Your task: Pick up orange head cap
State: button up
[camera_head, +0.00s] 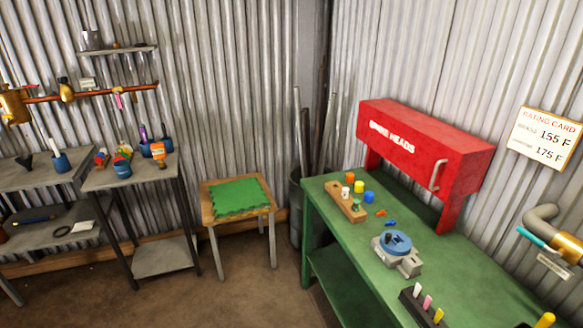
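I cannot tell for certain which of the two orange pieces is the head cap. My gripper is not in view.
A red cabinet (425,140) stands over the bench's back. A grey fixture with a blue disc (397,243) sits mid-bench. A dark rack (424,307) holds coloured markers. A small table with a green mat (238,196) stands left. Brown floor between them is open.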

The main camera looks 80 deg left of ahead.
aim_at(350, 176)
jog(key=u, duration=1.9)
jog(key=z, duration=2.2)
jog(key=k+j+u, duration=0.1)
jog(key=u, duration=0.4)
jog(key=k+j+u, duration=0.1)
jog(key=j+u, duration=0.25)
jog(key=j, duration=0.45)
jog(key=j+u, duration=0.35)
jog(key=j, duration=2.1)
